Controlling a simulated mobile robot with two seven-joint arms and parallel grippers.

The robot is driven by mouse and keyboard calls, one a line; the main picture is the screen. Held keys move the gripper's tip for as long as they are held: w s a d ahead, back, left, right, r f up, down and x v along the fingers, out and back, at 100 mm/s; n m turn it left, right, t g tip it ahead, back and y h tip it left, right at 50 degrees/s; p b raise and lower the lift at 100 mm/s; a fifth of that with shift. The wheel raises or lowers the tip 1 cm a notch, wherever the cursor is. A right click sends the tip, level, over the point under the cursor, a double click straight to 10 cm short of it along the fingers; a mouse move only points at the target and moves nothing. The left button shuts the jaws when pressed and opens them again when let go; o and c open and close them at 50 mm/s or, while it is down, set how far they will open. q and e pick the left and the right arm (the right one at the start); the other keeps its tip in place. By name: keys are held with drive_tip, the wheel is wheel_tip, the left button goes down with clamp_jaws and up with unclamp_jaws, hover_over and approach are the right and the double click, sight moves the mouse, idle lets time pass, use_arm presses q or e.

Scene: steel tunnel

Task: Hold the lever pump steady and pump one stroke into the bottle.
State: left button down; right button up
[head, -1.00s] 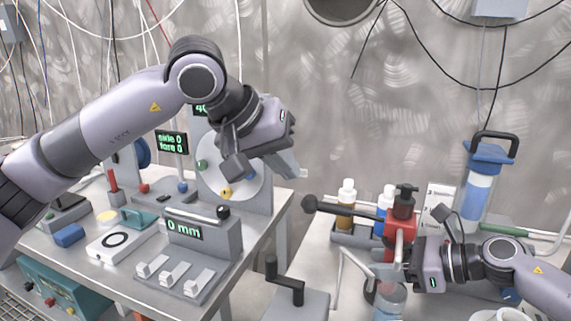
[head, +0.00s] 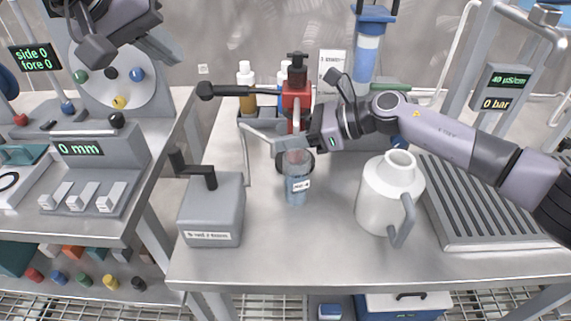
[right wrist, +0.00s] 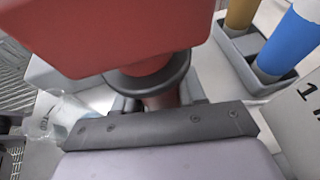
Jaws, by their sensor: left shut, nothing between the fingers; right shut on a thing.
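The lever pump (head: 296,96) has a red body, a black top and a black lever reaching left to a round knob (head: 205,91). It stands upright. A clear bluish bottle (head: 297,186) with a white label stands on the bench in front of the pump, near its grey spout. My right gripper (head: 311,141) comes from the right and is shut on the pump below its red body. In the right wrist view the fingers close on the red stem (right wrist: 160,101) under a dark collar. My left gripper (head: 97,46) is shut and empty at the upper left, away from the pump.
A grey box with a crank (head: 212,210) stands front left of the bottle, and a white jug (head: 389,197) stands to its right. A ribbed drain tray (head: 490,205) fills the bench's right. Behind are a rack with bottles (head: 246,84) and a blue-topped cylinder (head: 368,55).

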drive_tip(key=o, duration=1.2)
drive_tip(key=shift+o, duration=0.2)
